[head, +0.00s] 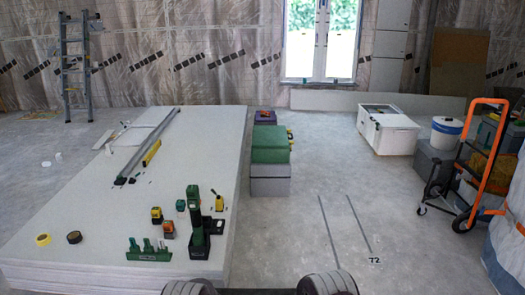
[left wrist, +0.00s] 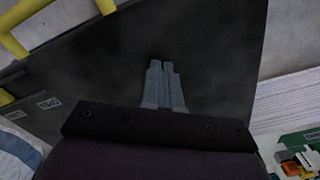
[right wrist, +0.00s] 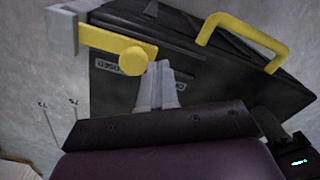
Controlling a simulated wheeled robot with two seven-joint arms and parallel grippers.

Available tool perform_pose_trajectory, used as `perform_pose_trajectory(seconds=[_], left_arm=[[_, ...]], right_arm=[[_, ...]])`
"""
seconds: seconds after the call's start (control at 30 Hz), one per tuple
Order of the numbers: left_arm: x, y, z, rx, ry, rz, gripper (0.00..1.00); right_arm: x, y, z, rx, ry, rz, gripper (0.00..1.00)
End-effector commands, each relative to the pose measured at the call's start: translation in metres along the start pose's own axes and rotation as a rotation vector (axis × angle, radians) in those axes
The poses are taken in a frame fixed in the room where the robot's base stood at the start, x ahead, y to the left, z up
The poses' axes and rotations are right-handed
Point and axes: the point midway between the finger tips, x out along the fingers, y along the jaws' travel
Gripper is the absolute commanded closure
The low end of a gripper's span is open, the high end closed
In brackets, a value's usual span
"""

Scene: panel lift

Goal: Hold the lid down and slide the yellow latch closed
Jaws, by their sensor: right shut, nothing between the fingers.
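The yellow latch (right wrist: 105,40) is a flat bar with a round knob (right wrist: 133,61) on the front of a black case (right wrist: 185,50) in the right wrist view. Its left end meets a grey catch (right wrist: 62,30). A partly covered "CLOSED" label shows under the bar. My right gripper (right wrist: 162,66) is shut and empty, its tips just right of the knob; contact is unclear. The dark lid (left wrist: 210,50) fills most of the left wrist view. My left gripper (left wrist: 161,65) appears shut, tips over the lid; I cannot tell whether they press on it. The head view shows neither gripper.
A yellow handle (right wrist: 240,35) stands up from the case right of the latch. In the head view, a white panel stack (head: 85,215) with tools lies at left, green and grey boxes (head: 270,150) stand mid-floor, and an orange hand truck (head: 487,150) stands at right.

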Motion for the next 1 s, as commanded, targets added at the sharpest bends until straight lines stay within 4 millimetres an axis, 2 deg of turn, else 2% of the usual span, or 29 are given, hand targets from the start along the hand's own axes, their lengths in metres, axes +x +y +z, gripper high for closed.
perform_pose_trajectory(seconds=[0.6, 1.0], left_arm=[[0.003, 0.001, 0.001, 0.000, -0.002, 0.001, 1.00], [0.003, 0.001, 0.001, 0.000, -0.002, 0.001, 1.00]], right_arm=[[-0.001, -0.030, -0.017, -0.001, 0.000, 0.000, 1.00], [-0.053, -0.029, -0.018, 0.000, 0.002, 0.000, 1.00]])
